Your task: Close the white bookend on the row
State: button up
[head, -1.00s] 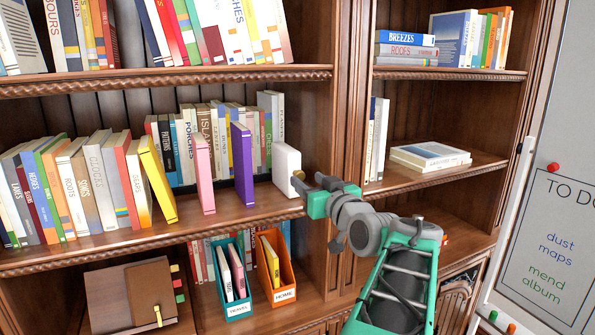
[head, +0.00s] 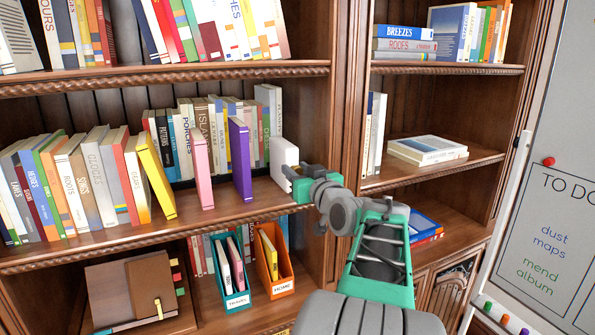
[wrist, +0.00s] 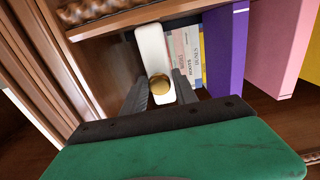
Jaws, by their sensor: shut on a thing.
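The white bookend (head: 284,156) stands upright on the middle shelf, right of the purple book (head: 240,158), with a gap between them. In the wrist view the bookend (wrist: 150,45) shows its front edge with a round brass knob (wrist: 158,84). My gripper (wrist: 159,88) is shut on this knob, one finger on each side. In the head view my gripper (head: 291,178) hides the knob. A pink book (head: 202,172) stands left of the purple one, and a yellow book (head: 156,176) leans further left. Gaps separate these books.
A shelf post (head: 345,120) rises right of the bookend. A back row of books (head: 205,140) stands behind. Orange (head: 280,281) and teal (head: 236,297) file boxes sit on the shelf below. A whiteboard (head: 550,210) is at far right.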

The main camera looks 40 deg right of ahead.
grip_shut()
dwell(0.4)
jog(key=shift+f, duration=0.1)
dwell(0.3)
